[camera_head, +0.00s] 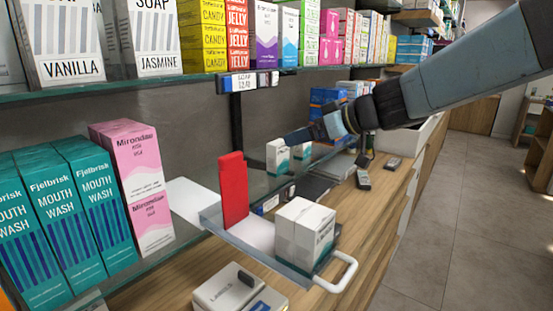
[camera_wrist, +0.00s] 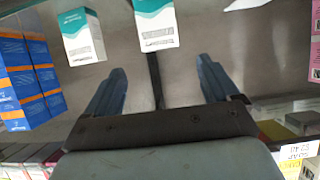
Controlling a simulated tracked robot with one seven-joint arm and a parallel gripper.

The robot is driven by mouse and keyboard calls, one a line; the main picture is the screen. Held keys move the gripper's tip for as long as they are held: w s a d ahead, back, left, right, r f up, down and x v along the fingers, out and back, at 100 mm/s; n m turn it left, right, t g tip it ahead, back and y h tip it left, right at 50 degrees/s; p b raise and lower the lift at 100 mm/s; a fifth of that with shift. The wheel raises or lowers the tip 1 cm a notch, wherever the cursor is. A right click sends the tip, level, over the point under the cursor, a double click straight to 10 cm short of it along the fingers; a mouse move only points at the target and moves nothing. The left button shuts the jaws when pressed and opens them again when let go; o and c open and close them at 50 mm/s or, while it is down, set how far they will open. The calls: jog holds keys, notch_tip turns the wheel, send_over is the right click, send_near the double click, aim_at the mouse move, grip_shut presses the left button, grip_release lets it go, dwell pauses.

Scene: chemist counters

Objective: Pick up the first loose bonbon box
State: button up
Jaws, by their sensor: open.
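Two small white boxes with teal ends stand loose on the shelf in the head view, a left one (camera_head: 277,157) and a right one (camera_head: 302,151). Their labels are too small to read, so I cannot tell whether they are bonbon boxes. The wrist view shows two such boxes, one (camera_wrist: 156,24) ahead of the gap between my fingers and one (camera_wrist: 81,36) to its left. My gripper (camera_head: 298,136) is just above and beside the boxes in the head view. Its fingers (camera_wrist: 160,85) are apart with nothing between them.
A clear tray with a white handle (camera_head: 345,272) holds larger white boxes (camera_head: 305,229) and a red upright piece (camera_head: 233,190). Blue-and-orange boxes (camera_wrist: 22,80) stand left in the wrist view. Teal mouthwash boxes (camera_head: 75,220) and pink boxes (camera_head: 132,180) stand left. A stocked shelf is above.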

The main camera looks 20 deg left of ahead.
aim_at(282, 143)
jog(key=shift+x, duration=3.85)
jog(key=shift+f, duration=0.15)
jog(key=shift+c, duration=0.2)
jog(key=c, duration=1.1)
